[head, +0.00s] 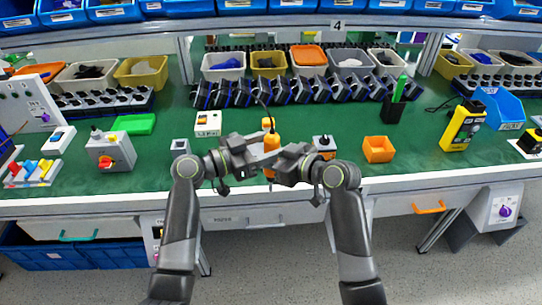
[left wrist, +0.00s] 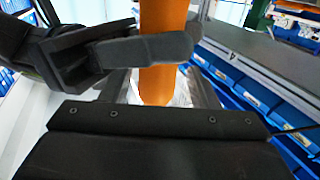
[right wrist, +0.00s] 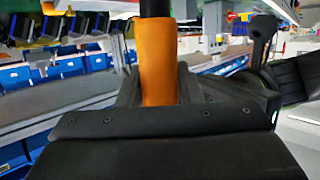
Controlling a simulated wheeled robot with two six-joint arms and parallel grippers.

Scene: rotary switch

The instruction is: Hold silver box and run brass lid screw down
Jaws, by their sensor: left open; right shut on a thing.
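An orange screwdriver-like tool (head: 271,143) with a dark cable or shaft above it stands upright between my grippers, over the front of the bench. My right gripper (head: 279,168) is shut on it; the orange body (right wrist: 157,62) also rises between the fingers in the right wrist view. My left gripper (head: 246,163) is open beside the tool, which shows upright in the left wrist view (left wrist: 160,70) with dark right-gripper fingers across it. A small grey box (head: 180,146) stands left of my grippers and may be the silver box. No brass lid screw can be made out.
A small box with a dark top (head: 324,142) stands just right of my grippers, with an orange bin (head: 378,149) beyond. A red-knob switch box (head: 110,150) stands left. A yellow meter (head: 461,125) stands right. Green bench mat (head: 150,180) is bare at front left.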

